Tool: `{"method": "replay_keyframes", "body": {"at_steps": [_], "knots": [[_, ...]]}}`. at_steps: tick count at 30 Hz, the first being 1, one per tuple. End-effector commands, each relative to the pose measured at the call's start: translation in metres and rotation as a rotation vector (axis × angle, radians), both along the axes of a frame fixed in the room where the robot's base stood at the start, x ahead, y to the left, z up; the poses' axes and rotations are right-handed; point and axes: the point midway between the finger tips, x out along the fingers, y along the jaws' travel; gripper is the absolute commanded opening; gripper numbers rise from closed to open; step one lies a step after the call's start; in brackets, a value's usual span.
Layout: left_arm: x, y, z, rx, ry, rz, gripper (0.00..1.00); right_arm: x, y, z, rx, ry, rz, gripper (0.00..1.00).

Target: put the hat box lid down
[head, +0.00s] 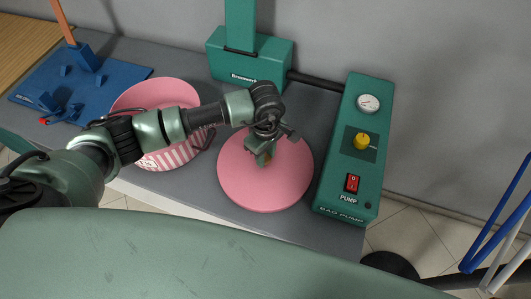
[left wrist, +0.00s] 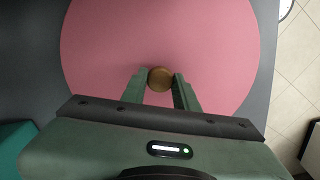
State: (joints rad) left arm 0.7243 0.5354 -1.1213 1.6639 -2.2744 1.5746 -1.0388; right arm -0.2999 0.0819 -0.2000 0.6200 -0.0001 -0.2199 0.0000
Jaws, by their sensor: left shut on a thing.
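The round pink hat box lid (head: 265,190) is over the grey counter in the middle of the head view, its flat top facing up. My left gripper (head: 264,156) is above its centre, shut on the lid's small brass knob. In the left wrist view the knob (left wrist: 160,79) sits between the two green fingers, with the pink lid (left wrist: 110,40) around it. I cannot tell whether the lid touches the counter. The pink hat box (head: 165,92) with striped sides stands open to the left, partly hidden behind my left arm. My right gripper is out of view.
The green bag pump (head: 335,180) with gauge, yellow knob and red switch stands close to the lid's right. A green stand (head: 250,65) is behind. A blue board (head: 85,85) with fittings lies at the far left. The grey counter's (head: 205,185) front edge is near the lid.

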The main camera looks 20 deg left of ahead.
Motion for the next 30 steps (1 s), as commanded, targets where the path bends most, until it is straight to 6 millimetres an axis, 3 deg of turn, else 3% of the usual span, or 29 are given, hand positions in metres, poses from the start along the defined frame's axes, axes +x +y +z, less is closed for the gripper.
{"method": "replay_keyframes", "body": {"at_steps": [7, 8, 10, 23, 30], "knots": [[0.000, 0.000, -0.004, 0.000, -0.001, 0.001, 0.00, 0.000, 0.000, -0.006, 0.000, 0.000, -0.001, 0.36], [0.000, 0.000, -0.003, 0.001, 0.000, 0.001, 0.35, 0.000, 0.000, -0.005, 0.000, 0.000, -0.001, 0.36], [0.000, 0.000, -0.002, 0.000, 0.000, 0.001, 0.51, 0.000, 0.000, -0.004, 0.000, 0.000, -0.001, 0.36], [0.001, 0.000, 0.005, 0.000, -0.002, 0.001, 0.51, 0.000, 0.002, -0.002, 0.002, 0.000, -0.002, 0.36], [0.002, 0.000, 0.049, 0.000, -0.008, -0.001, 0.51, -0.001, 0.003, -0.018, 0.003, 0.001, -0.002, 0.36]]}}
